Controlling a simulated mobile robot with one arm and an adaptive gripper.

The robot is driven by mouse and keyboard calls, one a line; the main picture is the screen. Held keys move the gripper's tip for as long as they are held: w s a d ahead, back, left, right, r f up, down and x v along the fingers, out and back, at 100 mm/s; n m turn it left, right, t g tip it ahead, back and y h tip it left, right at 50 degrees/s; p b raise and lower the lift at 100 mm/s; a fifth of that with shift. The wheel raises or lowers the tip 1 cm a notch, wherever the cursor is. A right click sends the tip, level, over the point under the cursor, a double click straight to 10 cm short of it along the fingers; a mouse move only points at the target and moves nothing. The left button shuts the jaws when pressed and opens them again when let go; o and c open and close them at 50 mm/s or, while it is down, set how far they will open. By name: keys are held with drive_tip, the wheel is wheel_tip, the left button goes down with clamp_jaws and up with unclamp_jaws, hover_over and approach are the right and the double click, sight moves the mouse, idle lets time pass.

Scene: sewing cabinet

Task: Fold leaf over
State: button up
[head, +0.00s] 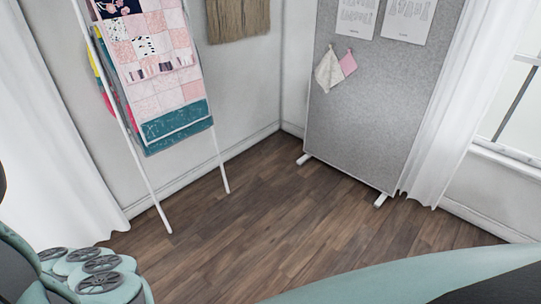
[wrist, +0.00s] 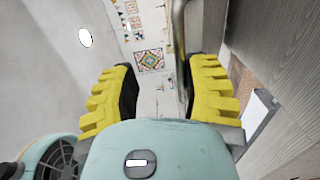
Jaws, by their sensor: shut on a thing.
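In the wrist view a grey wood-grained panel (wrist: 275,40), which looks like part of the cabinet or its leaf, fills the right side. A rounded metal bar (wrist: 180,45), like a handle, runs beside it and down between my fingers. My gripper (wrist: 163,72) has yellow ribbed fingers with dark pads, one on each side of the bar. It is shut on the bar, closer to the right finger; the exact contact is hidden. The head view shows neither my gripper nor the cabinet, so the leaf's whole shape and angle cannot be told.
In the head view a white ladder rack (head: 145,165) with a patchwork quilt (head: 160,75) leans on the left wall. A grey pinboard (head: 380,110) on feet stands at the right, near white curtains. The wooden floor (head: 260,215) between is clear.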

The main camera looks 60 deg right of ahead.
drive_tip(key=v, duration=1)
drive_tip(key=shift+d, duration=0.3)
drive_tip(key=shift+w, duration=0.1)
